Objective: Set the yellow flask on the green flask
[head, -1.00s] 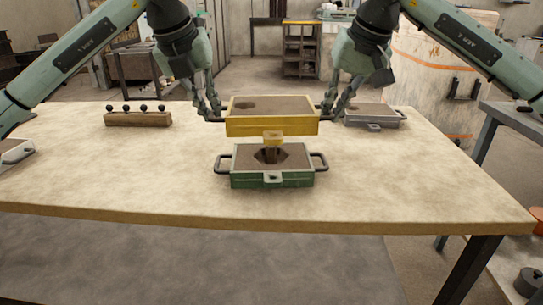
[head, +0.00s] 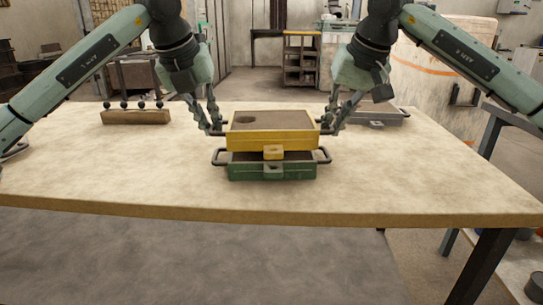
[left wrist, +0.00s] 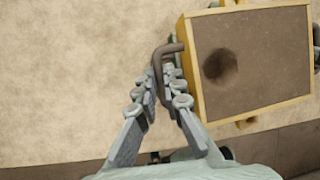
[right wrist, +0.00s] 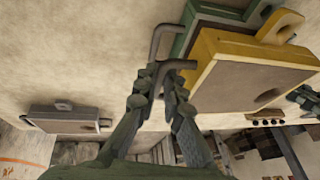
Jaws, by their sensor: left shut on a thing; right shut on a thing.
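The yellow flask (head: 272,141), a shallow frame filled with brown sand with a round hole in its top, is level just over the green flask (head: 245,172). Only a thin dark band shows between them; I cannot tell whether they touch. The green flask sits on the table and its top is mostly hidden. My left gripper (head: 214,130) is shut on the yellow flask's left handle, also seen in the left wrist view (left wrist: 160,65). My right gripper (head: 328,127) is shut on its right handle, also seen in the right wrist view (right wrist: 178,65). The green handles are free.
The wooden table (head: 130,175) is clear in front and to both sides. A wooden bar with several dark knobs (head: 136,117) stands at the back left. A grey flask (head: 378,117) lies at the back right, behind my right gripper.

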